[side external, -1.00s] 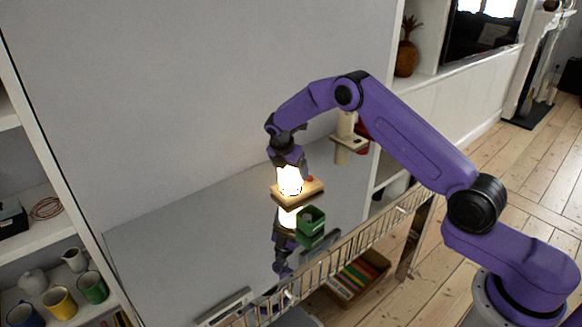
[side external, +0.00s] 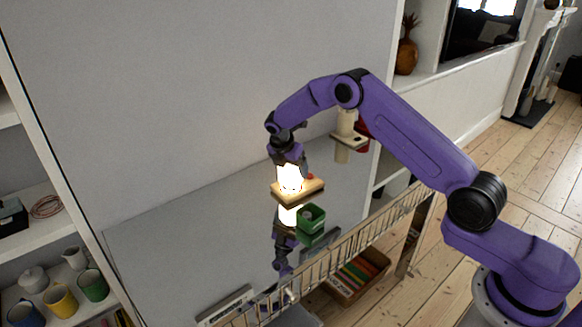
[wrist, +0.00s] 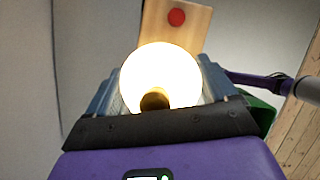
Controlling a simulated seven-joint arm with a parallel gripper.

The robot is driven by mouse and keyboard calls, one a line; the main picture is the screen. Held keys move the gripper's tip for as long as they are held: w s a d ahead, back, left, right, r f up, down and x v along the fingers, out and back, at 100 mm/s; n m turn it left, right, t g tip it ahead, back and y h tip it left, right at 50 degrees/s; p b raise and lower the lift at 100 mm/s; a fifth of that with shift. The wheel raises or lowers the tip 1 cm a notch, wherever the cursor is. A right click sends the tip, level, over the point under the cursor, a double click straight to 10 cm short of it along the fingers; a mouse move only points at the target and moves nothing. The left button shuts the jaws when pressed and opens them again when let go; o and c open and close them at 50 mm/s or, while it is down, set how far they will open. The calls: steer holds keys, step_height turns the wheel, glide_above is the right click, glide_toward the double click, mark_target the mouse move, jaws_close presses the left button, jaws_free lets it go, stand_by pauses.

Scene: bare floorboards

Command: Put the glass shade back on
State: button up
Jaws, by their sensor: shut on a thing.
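The glass shade (side external: 290,178) is a round, brightly glowing white globe over the wooden lamp base (side external: 313,187). The base is a pale board with a red button (side external: 310,176). In the wrist view the shade (wrist: 160,72) sits between the two fingers of my gripper (wrist: 160,90), with a brownish round spot at its near end. The red button (wrist: 176,17) shows beyond it. My gripper (side external: 289,164) points down and is shut on the shade. The glare hides where the shade meets the base, so I cannot tell whether it is seated.
A green open box (side external: 311,219) stands close in front of the base. A cream post on a board (side external: 346,123) stands behind to the right. The glossy grey top (side external: 170,250) is clear on the left. A wire rail (side external: 370,235) runs along its front edge.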

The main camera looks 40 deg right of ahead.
steer(key=shift+f, duration=1.5)
stand_by(0.4)
steer(key=o, duration=0.9)
steer(key=shift+o, duration=0.2)
steer(key=shift+r, duration=3.5)
